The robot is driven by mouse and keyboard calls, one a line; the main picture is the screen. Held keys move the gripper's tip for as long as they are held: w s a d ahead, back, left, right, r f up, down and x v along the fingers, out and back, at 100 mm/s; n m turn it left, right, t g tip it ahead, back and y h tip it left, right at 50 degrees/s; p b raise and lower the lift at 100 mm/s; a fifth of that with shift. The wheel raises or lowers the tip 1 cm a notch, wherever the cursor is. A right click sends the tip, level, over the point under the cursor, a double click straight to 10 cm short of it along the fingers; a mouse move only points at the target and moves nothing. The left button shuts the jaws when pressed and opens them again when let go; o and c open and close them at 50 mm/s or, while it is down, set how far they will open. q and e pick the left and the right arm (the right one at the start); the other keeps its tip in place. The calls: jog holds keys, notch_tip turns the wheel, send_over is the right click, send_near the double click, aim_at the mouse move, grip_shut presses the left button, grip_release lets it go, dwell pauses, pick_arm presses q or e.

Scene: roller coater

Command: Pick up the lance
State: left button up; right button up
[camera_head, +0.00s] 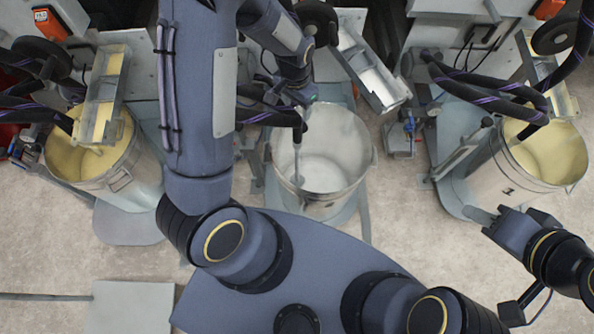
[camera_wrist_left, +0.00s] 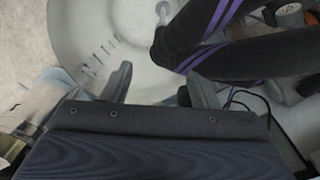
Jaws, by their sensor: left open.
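The lance (camera_head: 297,160) is a thin grey rod that hangs down into the middle metal bucket (camera_head: 345,190). A black hose with purple stripes (camera_wrist_left: 225,35) runs to its upper part. In the left wrist view, the lance's grey tip (camera_wrist_left: 163,12) shows inside the pale bucket. My left gripper (camera_head: 302,88) is above the bucket's back rim, partly hidden by hoses. In the left wrist view, its fingers (camera_wrist_left: 160,82) are apart with nothing between them, and the hose lies just beyond them. My right gripper (camera_head: 488,222) is far to the right, near the right bucket and away from the lance.
A left bucket (camera_head: 145,165) and a right bucket (camera_head: 490,180) hold yellow liquid. Metal troughs (camera_head: 370,75), machine housings and several black hoses crowd the back. A flat grey plate (camera_head: 130,308) lies at the lower left. Bare floor (camera_head: 405,215) lies between the middle and right buckets.

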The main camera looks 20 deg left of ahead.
aim_at(298, 120)
pick_arm(q)
jog(key=f, duration=0.3)
jog(key=f+b, duration=0.1)
jog(key=f, duration=0.2)
jog(key=f+b, duration=0.1)
jog(key=f, duration=0.2)
jog(key=shift+w+f, duration=0.35)
jog(key=shift+r, duration=0.1)
grip_shut()
